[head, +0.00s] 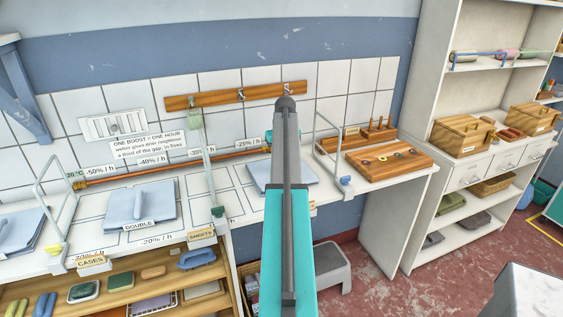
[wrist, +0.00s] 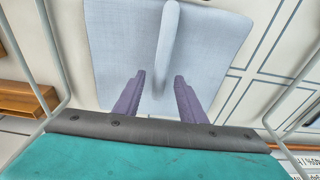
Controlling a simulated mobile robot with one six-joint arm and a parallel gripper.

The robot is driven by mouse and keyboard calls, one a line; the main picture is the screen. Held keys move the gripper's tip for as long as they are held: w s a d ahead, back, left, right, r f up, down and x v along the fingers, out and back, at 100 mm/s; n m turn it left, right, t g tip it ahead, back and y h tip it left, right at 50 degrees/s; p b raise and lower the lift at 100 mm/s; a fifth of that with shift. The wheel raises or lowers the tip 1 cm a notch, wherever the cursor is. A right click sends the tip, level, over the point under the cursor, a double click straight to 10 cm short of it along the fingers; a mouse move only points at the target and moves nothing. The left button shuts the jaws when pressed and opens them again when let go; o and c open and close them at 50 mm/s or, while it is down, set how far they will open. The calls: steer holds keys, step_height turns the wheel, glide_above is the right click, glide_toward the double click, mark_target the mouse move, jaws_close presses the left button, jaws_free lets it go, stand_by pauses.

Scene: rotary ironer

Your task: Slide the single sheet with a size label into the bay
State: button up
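A light-blue folded sheet (head: 304,171) lies on the right part of the counter, partly hidden by my arm. It fills the upper wrist view (wrist: 115,45), with a raised pale grip (wrist: 169,45) down its middle. My gripper (wrist: 157,88) is open, its purple fingers on either side of the grip's lower end, with gaps between. I cannot tell its height above the sheet. My arm hides the gripper in the head view. Another folded sheet (head: 155,207), marked DOUBLE, lies mid-counter. No size label shows on the right sheet; its front is hidden. Outlined bays (head: 228,175) mark the counter between the two sheets.
Wire dividers stand upright along the counter: a left one (head: 62,205), a middle one (head: 210,175) and a right one (head: 318,145). A wooden tray (head: 390,170) is right of the right sheet. A copper pipe (head: 150,173) runs behind. A grey step stool (head: 332,270) stands below.

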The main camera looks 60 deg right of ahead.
steer(key=shift+r, duration=0.15)
step_height(320, 180, up, 13)
steer(key=s+a+b, duration=0.1)
steer(key=b, duration=0.1)
steer(key=shift+s+r, duration=0.2)
steer(key=shift+s, duration=0.1)
steer(key=shift+a, duration=0.1)
stand_by(0.6)
